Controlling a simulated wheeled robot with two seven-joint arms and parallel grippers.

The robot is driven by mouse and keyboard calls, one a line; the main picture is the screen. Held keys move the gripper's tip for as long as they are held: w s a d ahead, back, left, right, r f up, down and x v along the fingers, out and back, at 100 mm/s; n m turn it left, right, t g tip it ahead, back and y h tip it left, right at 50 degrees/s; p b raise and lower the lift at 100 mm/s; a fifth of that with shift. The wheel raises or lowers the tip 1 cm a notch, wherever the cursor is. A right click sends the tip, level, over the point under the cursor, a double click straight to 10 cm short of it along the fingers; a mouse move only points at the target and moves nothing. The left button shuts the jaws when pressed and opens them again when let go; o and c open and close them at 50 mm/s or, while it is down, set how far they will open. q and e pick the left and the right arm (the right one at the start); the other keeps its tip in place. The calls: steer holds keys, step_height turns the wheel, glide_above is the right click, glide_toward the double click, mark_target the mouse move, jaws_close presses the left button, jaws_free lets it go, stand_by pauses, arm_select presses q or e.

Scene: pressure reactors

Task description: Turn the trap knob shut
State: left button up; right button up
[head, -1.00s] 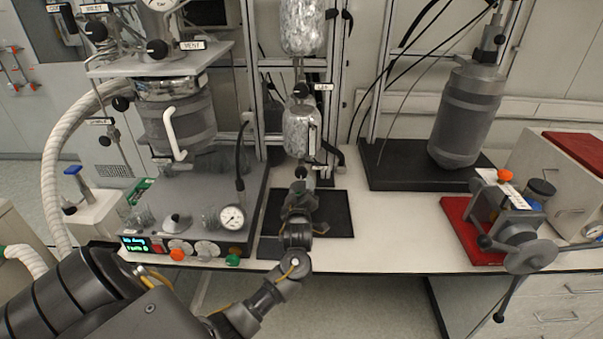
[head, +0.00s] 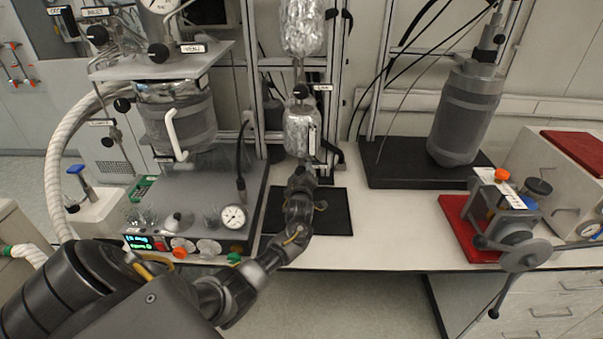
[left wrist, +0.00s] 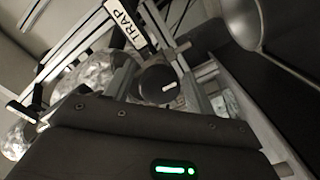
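The trap knob (head: 301,91) is a black round knob with a TRAP label (left wrist: 127,22) beside it, between two foil-wrapped vessels in the head view. In the left wrist view the knob (left wrist: 157,85) shows near the middle with a short white mark on its face. My left gripper (head: 302,177) is in front of the lower foil-wrapped vessel (head: 302,128), below the knob in the head view. My right gripper is out of view.
A reactor (head: 176,125) on a grey control base (head: 185,203) stands to the left. A metal frame (head: 340,75) stands behind the vessels. A grey cylinder (head: 466,112) and a clamp device on a red mat (head: 462,222) are to the right. The white bench (head: 390,225) between is clear.

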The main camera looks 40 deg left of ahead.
arm_select(q)
steer(key=c, duration=0.8)
steer(key=shift+o, duration=0.2)
steer(key=shift+m, duration=1.1)
steer(key=m, duration=0.3)
steer(key=shift+m, duration=0.3)
steer(key=m+p, duration=0.2)
steer(key=m, duration=0.4)
steer(key=shift+a, duration=0.1)
steer(key=m+p, duration=0.1)
steer(key=m, duration=0.5)
